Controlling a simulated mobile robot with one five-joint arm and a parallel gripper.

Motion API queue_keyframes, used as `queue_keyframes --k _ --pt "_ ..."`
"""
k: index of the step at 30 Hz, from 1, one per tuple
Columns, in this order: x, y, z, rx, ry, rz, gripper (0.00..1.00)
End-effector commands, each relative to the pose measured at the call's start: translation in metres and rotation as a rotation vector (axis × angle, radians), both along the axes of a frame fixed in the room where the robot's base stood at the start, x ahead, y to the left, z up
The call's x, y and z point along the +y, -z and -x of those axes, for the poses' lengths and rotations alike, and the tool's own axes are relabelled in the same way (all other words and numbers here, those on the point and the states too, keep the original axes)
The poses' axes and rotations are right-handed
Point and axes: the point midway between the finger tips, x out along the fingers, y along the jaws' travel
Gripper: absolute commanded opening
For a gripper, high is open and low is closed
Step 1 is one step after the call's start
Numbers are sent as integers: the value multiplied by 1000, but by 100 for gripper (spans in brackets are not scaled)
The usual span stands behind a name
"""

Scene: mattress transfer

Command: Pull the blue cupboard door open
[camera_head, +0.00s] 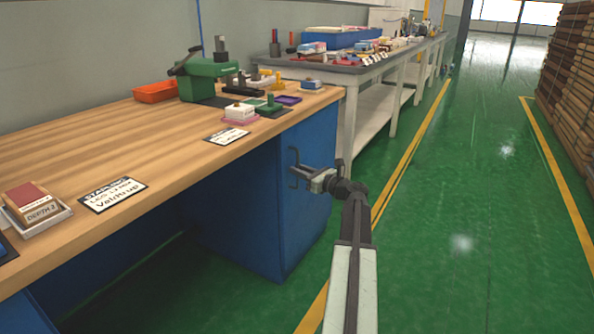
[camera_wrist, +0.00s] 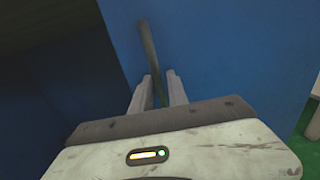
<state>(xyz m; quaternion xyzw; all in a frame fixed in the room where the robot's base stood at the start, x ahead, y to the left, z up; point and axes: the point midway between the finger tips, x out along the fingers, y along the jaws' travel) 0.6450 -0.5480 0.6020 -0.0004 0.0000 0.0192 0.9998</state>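The blue cupboard door (camera_head: 312,210) is on the end of the cupboard under the wooden workbench and looks closed in the head view. Its dark upright bar handle (camera_head: 292,157) stands out from the door near its left edge. My gripper (camera_head: 304,172) is at the handle, reaching in from the right. In the wrist view, the handle (camera_wrist: 147,45) runs down between the two grey fingers of my gripper (camera_wrist: 160,88). The fingers are apart, with narrow gaps seen beside the bar. The handle's lower part is hidden behind my gripper's body.
The workbench top (camera_head: 60,150) carries a green machine (camera_head: 208,80), an orange tray (camera_head: 155,91) and small items. A grey table (camera_head: 350,68) stands behind. Green floor (camera_head: 470,220) is free to the right, up to stacked planks (camera_head: 572,90).

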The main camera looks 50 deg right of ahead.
Motion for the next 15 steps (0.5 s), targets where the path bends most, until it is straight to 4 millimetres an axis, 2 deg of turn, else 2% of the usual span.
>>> queue_keyframes --k 3,9,11,12,15 --pt "1 0 -7 0 -2 0 20" --pt "2 0 -7 0 -3 1 20" --pt "2 0 -7 0 -3 1 3" --pt "2 0 -7 0 -3 1 0" --pt "2 0 -7 0 -3 1 0"
